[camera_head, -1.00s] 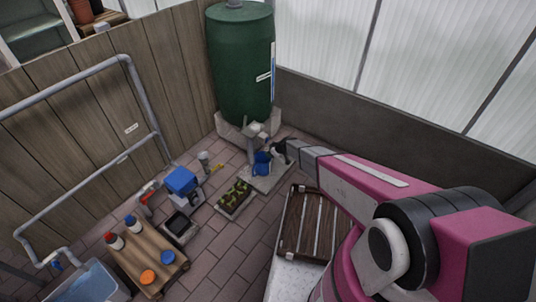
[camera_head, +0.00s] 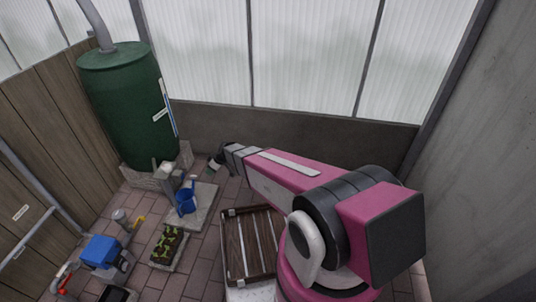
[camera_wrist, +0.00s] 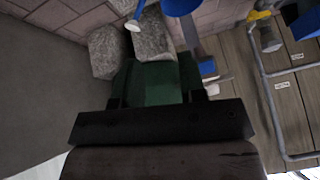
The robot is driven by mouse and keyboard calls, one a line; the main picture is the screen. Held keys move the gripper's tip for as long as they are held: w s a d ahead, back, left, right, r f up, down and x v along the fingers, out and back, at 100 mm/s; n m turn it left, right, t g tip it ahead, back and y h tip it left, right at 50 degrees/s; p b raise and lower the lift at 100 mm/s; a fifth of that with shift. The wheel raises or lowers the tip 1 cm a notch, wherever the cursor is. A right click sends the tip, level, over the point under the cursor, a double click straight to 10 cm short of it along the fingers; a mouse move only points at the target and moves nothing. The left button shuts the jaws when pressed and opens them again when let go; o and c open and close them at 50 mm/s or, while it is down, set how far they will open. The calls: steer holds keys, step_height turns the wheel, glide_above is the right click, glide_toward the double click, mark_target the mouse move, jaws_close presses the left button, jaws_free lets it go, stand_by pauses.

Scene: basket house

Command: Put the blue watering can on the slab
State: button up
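The blue watering can (camera_head: 186,202) stands upright on the pale grey slab (camera_head: 205,203) on the brick floor, in front of the green barrel. My gripper (camera_head: 215,166) is above and to the right of the can in the head view, apart from it. In the wrist view, part of the blue can (camera_wrist: 180,6) shows at the top edge, with what looks like its pale spout end beside it.
The green barrel (camera_head: 125,105) rests on concrete blocks (camera_wrist: 105,52) behind the slab. A slatted wooden crate (camera_head: 236,250) is to the right of the slab. A plant tray (camera_head: 167,245) and a blue-topped box (camera_head: 100,250) are on the left. A low wall (camera_head: 300,135) runs behind.

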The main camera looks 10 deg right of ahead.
steer(key=s+d+r+m+g+h, duration=0.1)
steer(key=s+d+r+m+h, duration=0.2)
steer(key=s+d+r+m, duration=0.3)
steer(key=s+d+r+m+g+h, duration=0.1)
steer(key=s+d+r+m+h, duration=0.2)
steer(key=s+d+r, duration=1)
steer(key=d+r+m, duration=0.2)
steer(key=d+r, duration=0.2)
steer(key=d, duration=0.5)
steer(key=shift+r+m+h, duration=0.3)
steer(key=shift+r+m, duration=0.05)
steer(key=shift+m, duration=0.05)
steer(key=shift+s, duration=0.1)
